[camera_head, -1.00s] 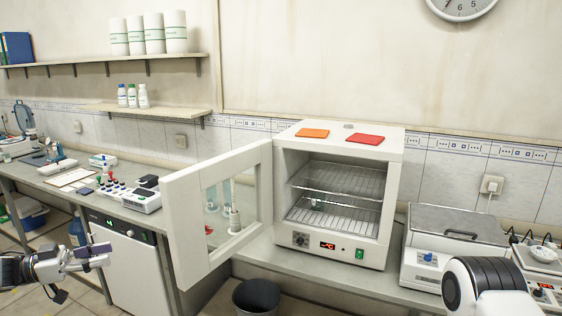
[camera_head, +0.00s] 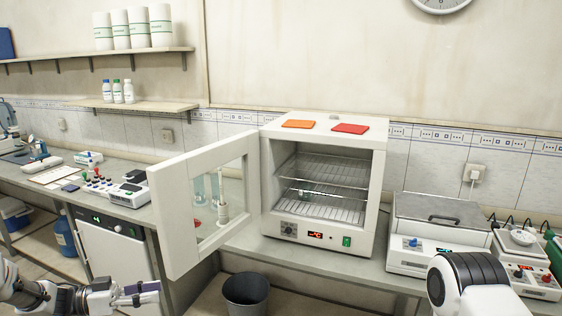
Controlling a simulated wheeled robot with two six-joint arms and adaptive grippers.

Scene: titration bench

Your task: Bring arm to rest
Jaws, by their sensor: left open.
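My left gripper (camera_head: 142,294) is at the lower left, in front of the bench and the white under-bench cabinet (camera_head: 112,254). It is open, and I see nothing between its fingers. It is apart from the open oven door above it. Part of my right arm shows at the lower right, but its gripper is out of the frame.
A white oven (camera_head: 322,185) stands on the bench (camera_head: 262,246) with its door (camera_head: 160,212) swung open to the left. Its wire shelves look empty. A grey bin (camera_head: 246,291) stands below. A lidded bath (camera_head: 437,236) and a hotplate device (camera_head: 521,272) stand at the right.

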